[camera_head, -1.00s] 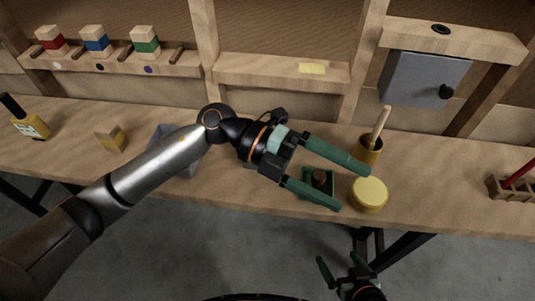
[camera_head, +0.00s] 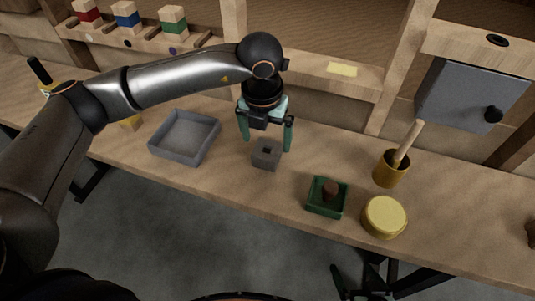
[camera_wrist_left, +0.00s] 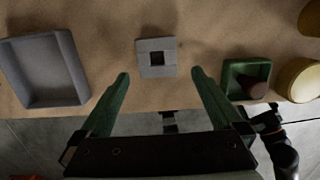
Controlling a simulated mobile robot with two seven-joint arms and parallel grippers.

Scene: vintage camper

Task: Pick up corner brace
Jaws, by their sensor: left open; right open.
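A small grey square block with a square hole (camera_head: 265,161), the likeliest corner brace, lies on the wooden workbench. It also shows in the left wrist view (camera_wrist_left: 157,43), just beyond and between the fingertips. My left gripper (camera_head: 266,144) is open and points down over the block, one finger towards each side. In the left wrist view my left gripper (camera_wrist_left: 160,74) holds nothing between its fingers. My right gripper (camera_head: 365,273) is open, low in front of the bench edge, away from the block.
A grey open tray (camera_head: 164,151) stands left of the block. To the right are a green box (camera_head: 322,209) with a brown piece in it, a yellow round tin (camera_head: 384,216) and a yellow cup (camera_head: 390,174) with a wooden handle. A shelf rail (camera_head: 300,70) runs behind.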

